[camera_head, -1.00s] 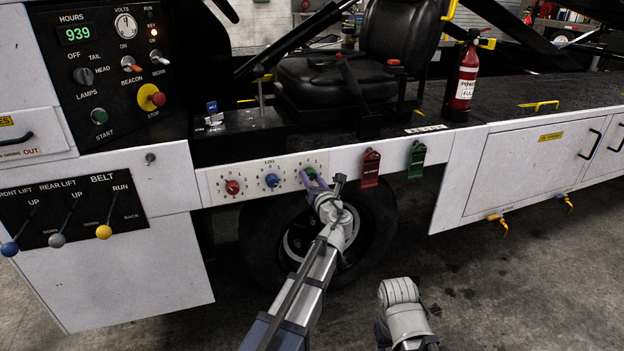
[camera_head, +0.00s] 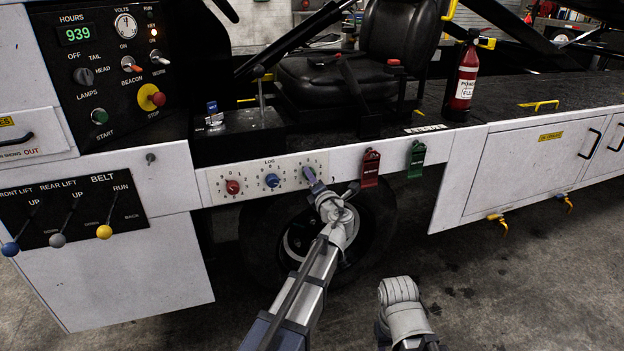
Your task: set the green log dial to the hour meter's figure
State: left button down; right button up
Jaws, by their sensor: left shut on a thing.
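The hour meter (camera_head: 75,34) at the upper left reads 939 in green figures. The white LOG plate (camera_head: 250,178) carries a row of dials: a red dial (camera_head: 232,187) at its left and a blue dial (camera_head: 272,180) in the middle. My left gripper (camera_head: 309,177) is at the right end of the plate, shut on the green dial, which its fingers hide. The pointer and the figure of the green dial cannot be read. My right arm shows only in part at the bottom, and its gripper cannot be made out.
A red tag (camera_head: 370,167) and a green tag (camera_head: 416,159) hang right of the LOG plate. Lift and belt levers (camera_head: 104,231) stand out at the lower left. A wheel (camera_head: 375,235) is behind my left arm.

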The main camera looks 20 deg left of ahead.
pick_arm(q)
jog(key=shift+s, duration=0.1)
dwell(0.3)
jog(key=shift+c, duration=2.1)
grip_release()
jog(key=v, duration=0.7)
jog(key=shift+s+d, duration=0.25)
